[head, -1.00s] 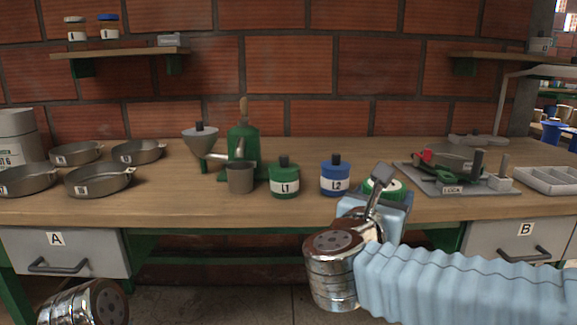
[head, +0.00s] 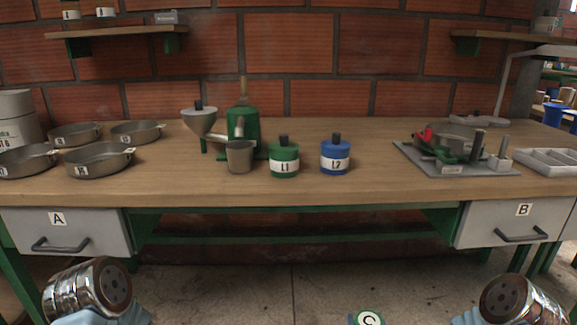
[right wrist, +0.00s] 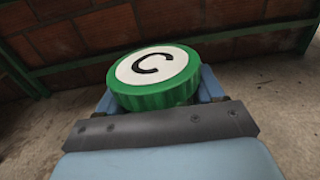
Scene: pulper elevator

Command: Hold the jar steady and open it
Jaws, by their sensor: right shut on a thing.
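The jar (right wrist: 155,75) has a green ribbed lid with a white top marked C. In the right wrist view my right gripper (right wrist: 156,88) is shut on it, one blue finger at each side. The lid faces up toward the camera; what lies below its rim is hidden. In the head view only the top of the white C disc (head: 367,319) shows at the bottom edge, in front of the bench. My left gripper is out of view; only part of my left arm shows at bottom left.
The wooden bench (head: 300,196) carries a green canister L1 (head: 284,160), a blue canister L2 (head: 335,158), a metal cup (head: 240,157), several pans and a grey-based device (head: 455,160). Drawers A (head: 70,231) and B (head: 515,221) are shut. The bench's front middle is clear.

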